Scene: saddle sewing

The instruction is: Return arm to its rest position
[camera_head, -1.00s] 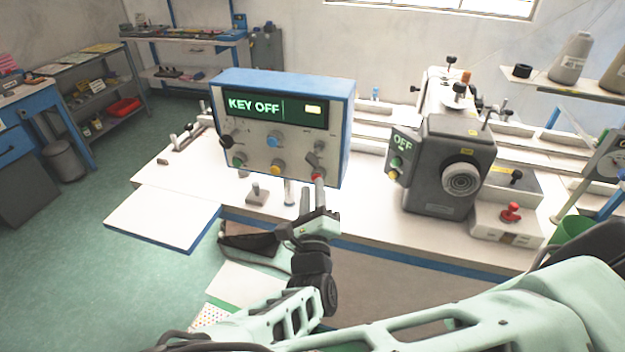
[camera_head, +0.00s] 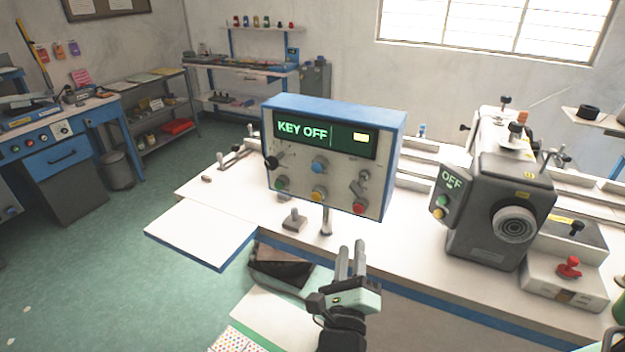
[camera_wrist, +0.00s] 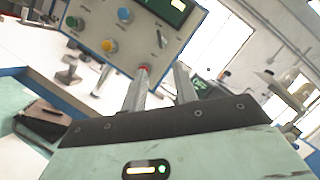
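My gripper (camera_head: 350,262) is in front of the white sewing table (camera_head: 205,222), below the control box (camera_head: 330,150). Its two fingers point up toward the table edge and touch nothing that I can see. In the wrist view my gripper (camera_wrist: 160,88) shows two grey fingers with a gap between them, and the gap is empty. The box display reads KEY OFF. A red button (camera_head: 359,208) sits low on its right side, and in the wrist view the red button (camera_wrist: 143,69) shows just beyond the fingers.
A grey sewing machine head (camera_head: 500,205) with an OFF panel stands to the right. A red knob (camera_head: 569,267) is on a block beside it. A dark brown piece (camera_head: 280,265) lies in a tray left of my gripper. Open floor (camera_head: 120,290) lies left.

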